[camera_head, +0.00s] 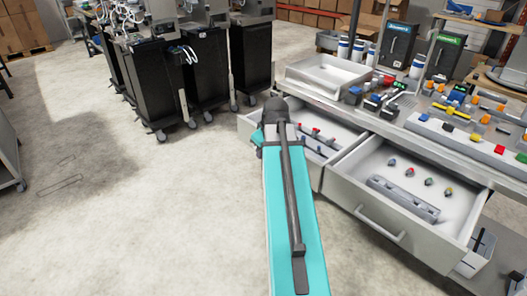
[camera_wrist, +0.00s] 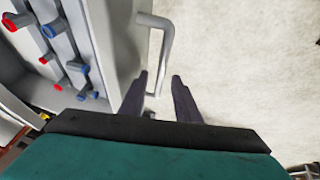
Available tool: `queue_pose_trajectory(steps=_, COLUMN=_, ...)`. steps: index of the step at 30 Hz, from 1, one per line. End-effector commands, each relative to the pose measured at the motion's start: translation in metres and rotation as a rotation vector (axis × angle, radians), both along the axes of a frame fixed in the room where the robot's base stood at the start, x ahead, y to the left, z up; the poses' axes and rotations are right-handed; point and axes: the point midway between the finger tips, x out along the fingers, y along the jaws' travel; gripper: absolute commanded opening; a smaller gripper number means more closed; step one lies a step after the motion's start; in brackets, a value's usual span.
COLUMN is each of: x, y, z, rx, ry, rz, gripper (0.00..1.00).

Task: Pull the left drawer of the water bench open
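The water bench (camera_head: 440,155) stands at the right in the head view. Its left drawer (camera_head: 338,133) is pulled out, with red and blue fittings inside. My arm covers part of its front and hides its handle there. In the wrist view the left drawer (camera_wrist: 98,30) shows at the left, with its pale bar handle (camera_wrist: 168,42) on the front. My gripper (camera_wrist: 160,75) is open, its dark fingers apart. The lower end of the handle appears between the fingertips; I cannot tell whether they touch it.
The right drawer (camera_head: 382,227) is also out, holding several small fittings and a grey strip. A tray (camera_head: 327,75), bottles and small parts lie on the bench top. Black cabinets on wheels (camera_head: 250,58) stand behind. The floor (camera_head: 120,220) at the left is clear.

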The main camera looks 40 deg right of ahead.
Motion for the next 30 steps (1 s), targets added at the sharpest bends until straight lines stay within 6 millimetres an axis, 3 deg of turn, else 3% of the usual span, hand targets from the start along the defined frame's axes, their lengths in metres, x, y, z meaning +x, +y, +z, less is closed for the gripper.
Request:
queue_pose_trajectory(steps=14, x=-0.005, y=0.002, z=0.013, rx=-0.002, ry=-0.001, rz=-0.001, gripper=0.30)
queue_pose_trajectory(steps=30, x=-0.029, y=0.012, z=0.067, rx=-0.001, ry=0.000, rz=-0.002, gripper=0.30)
